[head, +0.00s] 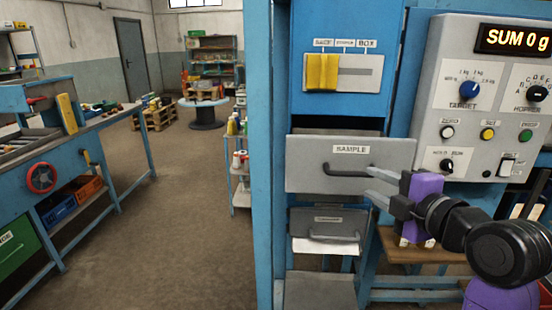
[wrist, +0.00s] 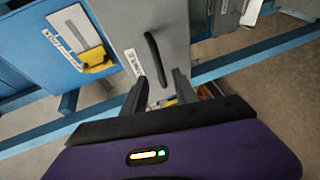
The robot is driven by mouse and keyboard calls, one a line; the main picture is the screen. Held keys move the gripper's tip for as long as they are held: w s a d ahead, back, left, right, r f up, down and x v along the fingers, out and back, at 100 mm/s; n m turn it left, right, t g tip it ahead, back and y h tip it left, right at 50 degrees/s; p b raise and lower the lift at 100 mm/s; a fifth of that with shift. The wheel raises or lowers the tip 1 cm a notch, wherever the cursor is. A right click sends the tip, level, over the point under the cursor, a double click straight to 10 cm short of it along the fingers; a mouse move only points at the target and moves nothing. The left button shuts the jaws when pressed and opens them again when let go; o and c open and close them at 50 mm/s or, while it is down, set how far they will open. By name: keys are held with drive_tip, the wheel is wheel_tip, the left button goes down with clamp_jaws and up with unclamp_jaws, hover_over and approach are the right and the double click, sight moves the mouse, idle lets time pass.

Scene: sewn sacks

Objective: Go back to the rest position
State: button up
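My gripper (head: 368,182) is at the right end of the grey SAMPLE drawer (head: 300,176). Its two fingers are apart with nothing clasped between them. The drawer's dark bar handle (head: 345,172) lies just left of the fingertips. In the wrist view, the fingers of my gripper (wrist: 159,92) are spread, and the handle (wrist: 154,58) runs ahead of them, its near end between the tips in the picture. I cannot tell whether they touch. The drawer front stands forward of the blue cabinet, with a dark gap above it.
A panel (head: 455,60) with knobs and a "SUM 0 g" display (head: 515,40) is at right. A yellow slider (head: 322,72) is above the drawer and a smaller drawer (head: 325,225) below. A workbench (head: 110,122) stands at left; the floor (head: 185,220) between is clear.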

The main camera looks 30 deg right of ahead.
wheel_tip(320, 180, up, 5)
drive_tip(key=d+m+t+h, duration=0.2)
drive_tip(key=m, duration=0.3)
drive_tip(key=s+a+f+m+t+h, duration=0.1)
drive_tip(key=s+a+f+m, duration=1.15)
drive_tip(key=f, duration=0.35)
drive_tip(key=s+a+f+n+g+y, duration=0.1)
drive_tip(key=s+a+f+g+y, duration=0.1)
drive_tip(key=s+a+f, duration=0.4)
drive_tip(key=s+a+f+n+g+y, duration=0.1)
drive_tip(key=s+a+f+y, duration=0.3)
drive_tip(key=s, duration=0.8)
wheel_tip(320, 180, down, 2)
drive_tip(key=shift+s+a+f+n+g, duration=0.25)
drive_tip(key=shift+a+n+g, duration=0.15)
drive_tip(key=shift+a, duration=0.7)
